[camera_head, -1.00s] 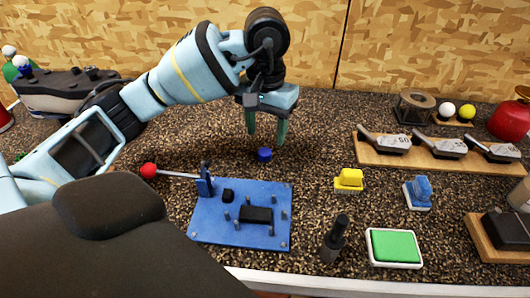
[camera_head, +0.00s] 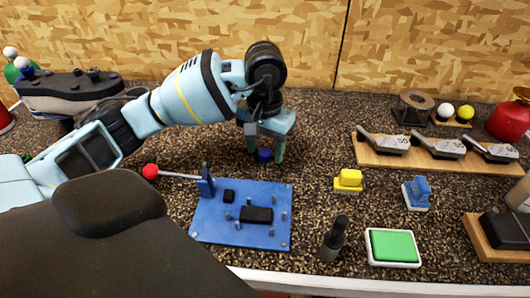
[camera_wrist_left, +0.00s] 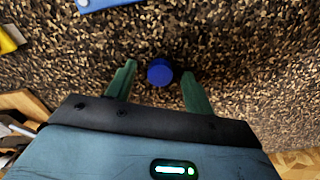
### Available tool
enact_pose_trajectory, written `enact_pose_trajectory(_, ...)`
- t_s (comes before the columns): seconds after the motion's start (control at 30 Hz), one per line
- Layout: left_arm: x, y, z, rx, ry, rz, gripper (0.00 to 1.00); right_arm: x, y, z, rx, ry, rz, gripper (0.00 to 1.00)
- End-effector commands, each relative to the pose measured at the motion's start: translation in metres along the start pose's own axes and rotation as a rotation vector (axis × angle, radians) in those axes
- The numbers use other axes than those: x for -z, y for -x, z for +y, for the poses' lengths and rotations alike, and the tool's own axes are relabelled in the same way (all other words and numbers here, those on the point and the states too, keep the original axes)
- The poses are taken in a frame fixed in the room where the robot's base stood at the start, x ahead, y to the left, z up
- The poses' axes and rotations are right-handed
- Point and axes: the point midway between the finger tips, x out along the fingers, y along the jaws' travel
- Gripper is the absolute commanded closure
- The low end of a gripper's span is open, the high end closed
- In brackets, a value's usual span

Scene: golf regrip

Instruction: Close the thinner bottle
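A small round blue cap (camera_head: 264,155) lies on the speckled counter behind the blue plate. It also shows in the left wrist view (camera_wrist_left: 159,72). My left gripper (camera_head: 266,158) points down over the cap, with its two green fingers open, one on each side. In the left wrist view a gap shows between the cap and each finger. A red container (camera_head: 511,120), cut off at the right edge, and a dark slim bottle-like object (camera_head: 335,240) at the front stand on the counter. I cannot tell which one is the thinner bottle. My right gripper is not in view.
A blue plate with pegs (camera_head: 240,213) lies in front of the cap, with a red-knobbed rod (camera_head: 152,172) to its left. A yellow brush (camera_head: 348,180), blue brush (camera_head: 417,192) and green pad (camera_head: 392,246) are on the right. A wooden rack (camera_head: 380,155) holds club heads.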

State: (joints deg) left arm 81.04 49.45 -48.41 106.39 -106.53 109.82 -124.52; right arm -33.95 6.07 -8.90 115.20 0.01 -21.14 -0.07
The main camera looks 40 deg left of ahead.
Motion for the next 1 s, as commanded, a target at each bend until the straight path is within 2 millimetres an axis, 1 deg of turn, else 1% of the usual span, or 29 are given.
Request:
enact_pose_trajectory(0.03,0.000,0.000,0.000,0.000,0.000,0.000,0.53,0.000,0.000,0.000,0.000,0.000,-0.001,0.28)
enact_pose_trajectory(0.3,0.000,0.000,0.000,0.000,0.000,0.000,0.89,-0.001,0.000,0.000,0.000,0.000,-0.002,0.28)
enact_pose_trajectory(0.33,0.000,0.000,0.000,0.000,0.000,0.000,0.93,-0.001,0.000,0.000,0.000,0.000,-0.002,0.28)
enact_pose_trajectory(0.37,0.000,0.000,0.000,0.000,0.000,0.000,0.94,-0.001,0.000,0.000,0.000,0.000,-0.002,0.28)
enact_pose_trajectory(0.67,0.000,0.001,0.000,0.000,0.000,0.000,0.95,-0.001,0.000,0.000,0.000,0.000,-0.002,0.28)
enact_pose_trajectory(0.77,0.001,0.005,0.000,0.000,0.001,0.002,0.95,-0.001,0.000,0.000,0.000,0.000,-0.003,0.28)
enact_pose_trajectory(0.87,0.001,0.016,0.000,-0.001,0.001,0.003,0.95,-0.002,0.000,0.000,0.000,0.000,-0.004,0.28)
enact_pose_trajectory(1.0,0.001,0.042,0.000,-0.001,0.000,0.004,0.95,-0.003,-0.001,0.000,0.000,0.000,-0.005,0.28)
